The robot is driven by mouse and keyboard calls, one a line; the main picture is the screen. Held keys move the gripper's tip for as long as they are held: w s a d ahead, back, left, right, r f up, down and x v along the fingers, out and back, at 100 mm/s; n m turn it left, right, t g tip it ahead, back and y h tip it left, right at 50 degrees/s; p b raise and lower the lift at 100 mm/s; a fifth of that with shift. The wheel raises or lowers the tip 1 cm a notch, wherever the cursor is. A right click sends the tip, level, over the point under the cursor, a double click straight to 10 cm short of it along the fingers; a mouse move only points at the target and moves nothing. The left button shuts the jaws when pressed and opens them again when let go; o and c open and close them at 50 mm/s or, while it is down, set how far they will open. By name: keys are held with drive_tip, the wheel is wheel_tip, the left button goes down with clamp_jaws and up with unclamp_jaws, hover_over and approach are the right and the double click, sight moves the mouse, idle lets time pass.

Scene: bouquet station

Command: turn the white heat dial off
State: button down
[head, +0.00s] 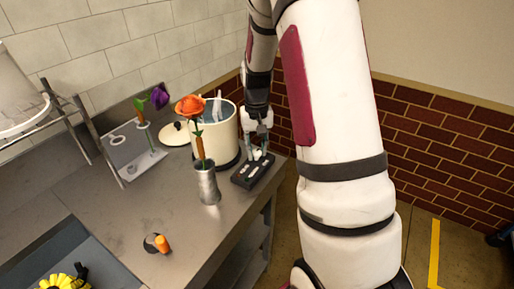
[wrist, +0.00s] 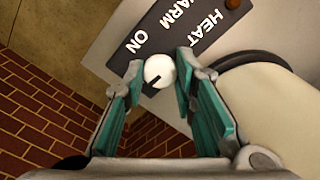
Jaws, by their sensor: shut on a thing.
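The white heat dial (wrist: 158,71) is round with a black pointer mark toward its lower left side. It sits at the edge of a black label panel (wrist: 176,28) that reads HEAT, WARM and ON. My gripper (wrist: 160,67) has its teal-padded fingers on both sides of the dial and is shut on it. In the head view, my gripper (head: 258,151) reaches down to the black control box (head: 246,179) at the table's right edge. I cannot make out the dial in the head view.
A cream pot (head: 225,143) stands close to my gripper. A metal vase (head: 207,185) with an orange flower (head: 189,106) stands in front. A lid, a rack with a purple flower (head: 159,97) and an orange object (head: 162,243) are farther left. The table's front middle is mostly clear.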

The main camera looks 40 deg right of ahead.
sight(256, 152)
drive_tip(key=shift+n, duration=0.3)
idle(0.4)
drive_tip(key=c, duration=1.3)
unclamp_jaws()
wheel_tip(256, 152, up, 12)
